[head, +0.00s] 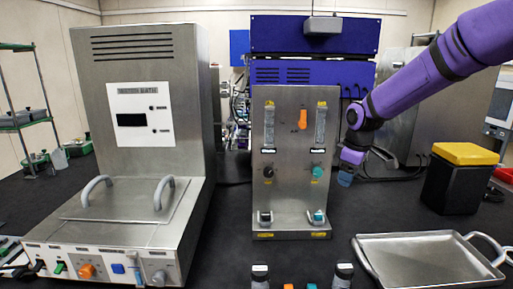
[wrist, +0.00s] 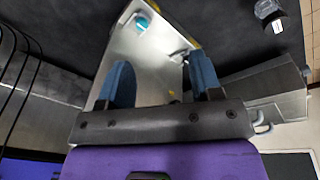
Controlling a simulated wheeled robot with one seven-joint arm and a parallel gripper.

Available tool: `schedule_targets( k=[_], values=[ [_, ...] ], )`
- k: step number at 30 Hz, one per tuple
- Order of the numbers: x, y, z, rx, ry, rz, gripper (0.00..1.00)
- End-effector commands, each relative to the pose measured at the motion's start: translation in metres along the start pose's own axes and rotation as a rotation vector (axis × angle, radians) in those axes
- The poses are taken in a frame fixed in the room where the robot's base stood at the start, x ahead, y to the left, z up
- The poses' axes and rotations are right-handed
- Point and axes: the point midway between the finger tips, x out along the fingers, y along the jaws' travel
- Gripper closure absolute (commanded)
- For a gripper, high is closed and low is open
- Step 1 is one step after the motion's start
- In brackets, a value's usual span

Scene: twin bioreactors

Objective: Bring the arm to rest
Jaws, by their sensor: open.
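My purple arm (head: 425,75) reaches in from the upper right of the head view and bends down at its wrist. My gripper (head: 345,178) hangs beside the right edge of the steel control panel (head: 291,150), above the dark bench. In the wrist view its two blue fingers (wrist: 162,80) stand apart with nothing held between them. The steel panel with a teal knob (wrist: 141,22) lies beyond the fingers there. I cannot tell from these frames how far the fingers are from the panel.
A steel water bath unit (head: 140,100) stands at the left. A steel tray (head: 425,262) and a black bin with a yellow lid (head: 464,154) are at the right. Two small dark-bodied bottles (head: 343,274) stand at the front. Bare bench (head: 385,205) lies between panel and bin.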

Motion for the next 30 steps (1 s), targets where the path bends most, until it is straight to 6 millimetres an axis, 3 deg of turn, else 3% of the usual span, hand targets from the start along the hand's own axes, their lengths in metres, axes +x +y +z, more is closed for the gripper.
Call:
schedule_targets(
  k=[3,15,21,30],
  values=[
    [-0.033,-0.021,0.015,0.067,-0.025,0.05,0.41],
    [-0.122,-0.094,0.079,0.345,-0.025,0.181,0.41],
    [-0.155,-0.134,0.116,0.495,0.022,0.222,0.41],
    [-0.184,-0.197,0.175,0.724,0.137,0.229,0.41]
  ],
)
